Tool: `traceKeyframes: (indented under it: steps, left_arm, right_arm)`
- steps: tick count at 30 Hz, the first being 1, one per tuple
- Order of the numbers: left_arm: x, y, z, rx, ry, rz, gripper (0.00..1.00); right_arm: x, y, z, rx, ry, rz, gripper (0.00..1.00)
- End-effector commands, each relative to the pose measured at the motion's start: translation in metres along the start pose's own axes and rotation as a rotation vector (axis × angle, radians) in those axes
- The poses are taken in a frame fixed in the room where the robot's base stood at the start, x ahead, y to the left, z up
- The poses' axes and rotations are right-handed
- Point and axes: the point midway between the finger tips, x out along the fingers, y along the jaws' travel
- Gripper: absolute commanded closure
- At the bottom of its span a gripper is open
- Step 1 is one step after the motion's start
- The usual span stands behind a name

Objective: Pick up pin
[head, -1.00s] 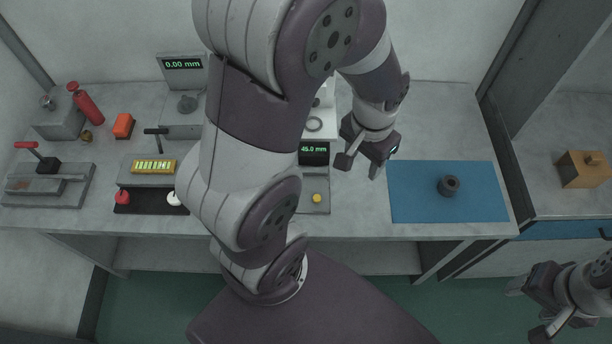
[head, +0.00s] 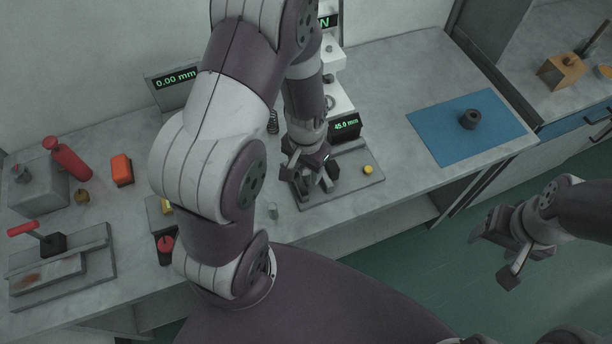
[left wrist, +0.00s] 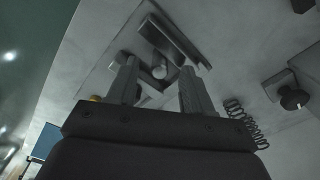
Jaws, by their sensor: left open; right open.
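My left gripper (head: 315,184) is open in the head view, low over the grey plate of the 45.0 mm gauge (head: 346,125). In the left wrist view, a small pale round end (left wrist: 160,72), which looks like the pin, shows between its spread fingers, beside dark angled blocks. I cannot tell whether the fingers touch it. In the head view the gripper and arm hide this spot. A small grey upright cylinder (head: 272,211) stands on the table left of the plate. My right gripper (head: 495,258) is open and empty over the floor.
A yellow button (head: 368,169) sits on the plate's right part. A coil spring (head: 272,122) stands behind my left arm. A blue mat (head: 440,146) with a dark ring-shaped part (head: 470,119) lies right.

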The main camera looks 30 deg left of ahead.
Motion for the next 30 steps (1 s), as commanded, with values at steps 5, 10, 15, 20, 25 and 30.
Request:
traceKeyframes:
  steps: [5, 10, 15, 20, 25, 30]
  left_arm:
    - [0.000, 0.000, 0.000, 0.000, 0.000, 0.000, 0.82]
    - [-0.001, 0.000, 0.000, 0.000, -0.001, 0.000, 1.00]
    - [-0.001, 0.000, 0.000, 0.000, -0.001, 0.000, 1.00]
    - [-0.025, 0.000, -0.001, 0.000, 0.005, -0.001, 1.00]
    - [-0.069, 0.000, -0.001, -0.001, 0.005, -0.002, 1.00]
    - [-0.096, 0.000, -0.001, -0.001, 0.003, -0.001, 1.00]
  right_arm:
    - [0.000, 0.000, 0.000, 0.000, 0.000, 0.000, 0.37]
    - [0.000, 0.000, 0.000, 0.000, 0.000, 0.000, 0.37]
    - [0.000, 0.000, 0.000, 0.000, 0.000, 0.000, 0.37]
    - [-0.002, 0.000, 0.000, 0.000, 0.000, 0.000, 0.37]
    - [-0.005, 0.000, -0.001, 0.000, 0.000, 0.000, 0.37]
    - [-0.006, 0.000, -0.001, 0.000, 0.000, 0.000, 0.37]
